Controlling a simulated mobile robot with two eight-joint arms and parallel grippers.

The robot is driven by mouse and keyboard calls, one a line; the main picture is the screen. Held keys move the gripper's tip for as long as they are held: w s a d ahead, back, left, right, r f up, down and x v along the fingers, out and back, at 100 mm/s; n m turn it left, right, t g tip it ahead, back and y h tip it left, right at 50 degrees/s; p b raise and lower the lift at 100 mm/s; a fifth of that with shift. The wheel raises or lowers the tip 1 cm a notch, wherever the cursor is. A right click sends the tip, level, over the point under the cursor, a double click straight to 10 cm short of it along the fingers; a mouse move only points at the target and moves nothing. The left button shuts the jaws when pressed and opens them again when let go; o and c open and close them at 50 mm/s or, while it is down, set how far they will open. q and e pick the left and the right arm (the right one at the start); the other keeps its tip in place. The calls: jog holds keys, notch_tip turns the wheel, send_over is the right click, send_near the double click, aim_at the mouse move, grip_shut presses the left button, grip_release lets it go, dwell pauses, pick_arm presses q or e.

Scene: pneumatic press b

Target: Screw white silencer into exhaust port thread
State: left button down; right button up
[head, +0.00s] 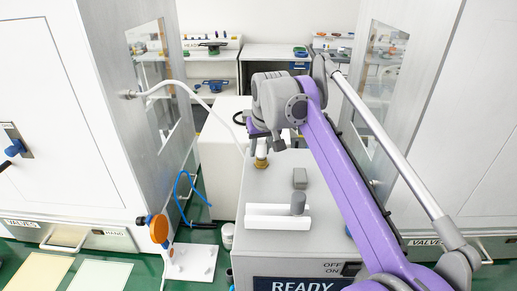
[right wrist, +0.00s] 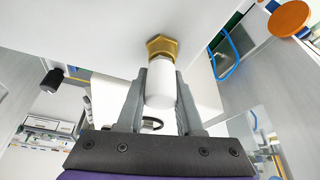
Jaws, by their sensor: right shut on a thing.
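The white silencer (right wrist: 160,88) is a smooth white cylinder between the two fingers of my right gripper (right wrist: 161,104) in the right wrist view. The gripper is shut on it. Its end meets the brass hexagonal exhaust port (right wrist: 162,45) and is in line with it. The thread is hidden, so I cannot tell how deep the silencer sits. In the head view, the brass port (head: 261,162) stands on the grey press top, with my right gripper (head: 262,138) just above it. My left gripper is not in view.
A white hose (head: 187,86) arches from the left cabinet toward the port area. Cabinets flank both sides. An orange knob (head: 159,228) stands at left.

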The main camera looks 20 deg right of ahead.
jog(key=m, duration=0.2)
jog(key=m+h, duration=0.1)
jog(key=m, duration=0.1)
jog(key=m+g+h, duration=0.1)
jog(key=m, duration=0.1)
jog(key=shift+s+d+m, duration=0.2)
jog(key=shift+d+m, duration=0.1)
jog(key=shift+d, duration=0.1)
jog(key=o, duration=0.8)
jog(key=shift+c, duration=0.2)
jog(key=n, duration=0.2)
jog(key=n+y, duration=0.1)
jog(key=n, duration=0.1)
jog(key=n+t, duration=0.1)
jog(key=n, duration=0.1)
jog(key=shift+w+a+y, duration=0.15)
jog(key=shift+a+y, duration=0.15)
jog(key=shift+y, duration=0.1)
jog(key=n+y, duration=0.1)
jog(key=n, duration=0.2)
jog(key=a+n+y, duration=0.1)
jog(key=n, duration=0.2)
jog(key=shift+c, duration=0.3)
